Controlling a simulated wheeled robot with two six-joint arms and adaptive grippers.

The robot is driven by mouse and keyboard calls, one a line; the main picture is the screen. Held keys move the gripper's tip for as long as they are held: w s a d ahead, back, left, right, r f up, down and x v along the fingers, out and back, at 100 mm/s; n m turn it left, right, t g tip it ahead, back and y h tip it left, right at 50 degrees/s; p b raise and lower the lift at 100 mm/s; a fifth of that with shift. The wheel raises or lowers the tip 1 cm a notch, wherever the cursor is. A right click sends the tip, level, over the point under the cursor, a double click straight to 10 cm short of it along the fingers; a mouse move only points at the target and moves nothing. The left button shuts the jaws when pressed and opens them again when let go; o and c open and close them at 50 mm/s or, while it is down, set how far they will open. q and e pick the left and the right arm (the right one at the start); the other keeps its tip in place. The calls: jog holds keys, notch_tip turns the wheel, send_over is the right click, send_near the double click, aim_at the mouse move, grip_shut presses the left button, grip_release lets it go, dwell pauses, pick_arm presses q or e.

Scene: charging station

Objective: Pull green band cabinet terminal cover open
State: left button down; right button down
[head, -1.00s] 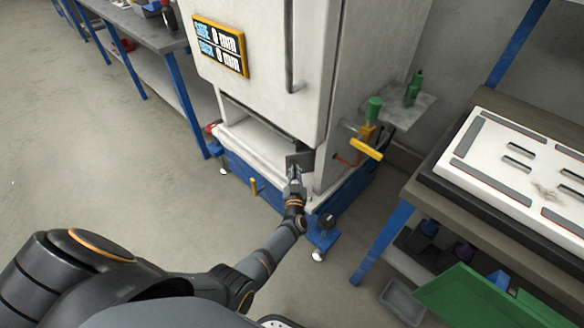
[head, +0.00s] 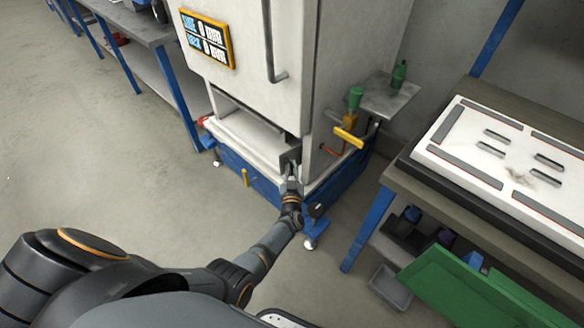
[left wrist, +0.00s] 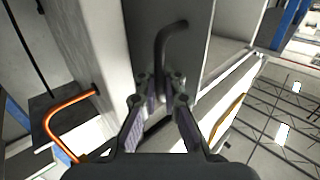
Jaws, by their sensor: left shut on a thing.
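The cabinet (head: 245,60) is a tall white unit on a blue base; I make out no green band on it. Low at its front right corner is a small dark grey cover panel (head: 287,158), which also shows in the left wrist view (left wrist: 140,30). It carries a dark curved handle (left wrist: 163,45). My left gripper (head: 291,172) is at this panel. In the left wrist view its fingers (left wrist: 160,86) are shut on the lower part of the handle. The fingers partly hide the grip. My right gripper is not in view.
An orange-framed display (head: 206,40) and a long door handle (head: 271,45) are above on the cabinet. A yellow lever (head: 348,138) and a green bottle (head: 399,74) are at its right side. A workbench with a white panel (head: 500,150) stands right. The floor left is clear.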

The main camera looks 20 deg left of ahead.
pick_arm(q)
jog(key=shift+s+f, duration=0.25)
jog(key=shift+f, duration=0.1)
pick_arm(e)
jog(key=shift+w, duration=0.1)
pick_arm(q)
jog(key=c, duration=1.9)
grip_release()
jog(key=o, duration=0.4)
jog(key=shift+s+a+r, duration=0.1)
jog(key=shift+r, duration=0.15)
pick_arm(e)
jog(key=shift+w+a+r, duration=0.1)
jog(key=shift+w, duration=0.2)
pick_arm(q)
jog(key=v, duration=0.7)
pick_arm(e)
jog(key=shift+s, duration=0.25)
pick_arm(q)
jog(key=shift+s, duration=0.1)
